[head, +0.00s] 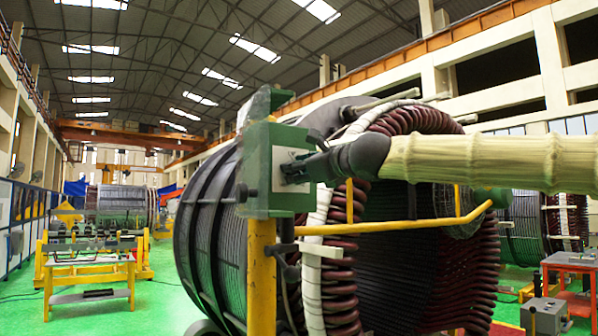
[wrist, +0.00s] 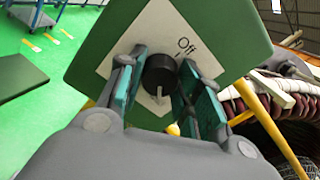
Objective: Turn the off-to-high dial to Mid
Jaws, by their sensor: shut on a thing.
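The off-to-high dial (wrist: 159,72) is a round black knob on a white plate (wrist: 118,58) on the face of a green box (wrist: 90,72). A light pointer shows at the knob's lower edge in the wrist view. The word "Off" is printed to the knob's upper right; other labels are hidden or cannot be read. My gripper (wrist: 160,88) is shut on the dial, with one teal-padded finger on each side. In the head view the green box (head: 258,160) stands on a yellow post, and my gripper (head: 290,171) reaches its plate from the right, hiding the dial.
A large stator (head: 205,240) with dark red coils stands close behind the box. A yellow rail (head: 400,226) runs right from the post. A yellow-framed workbench (head: 90,275) stands at the left, and a red table (head: 570,262) at the right. Green floor is open at the left.

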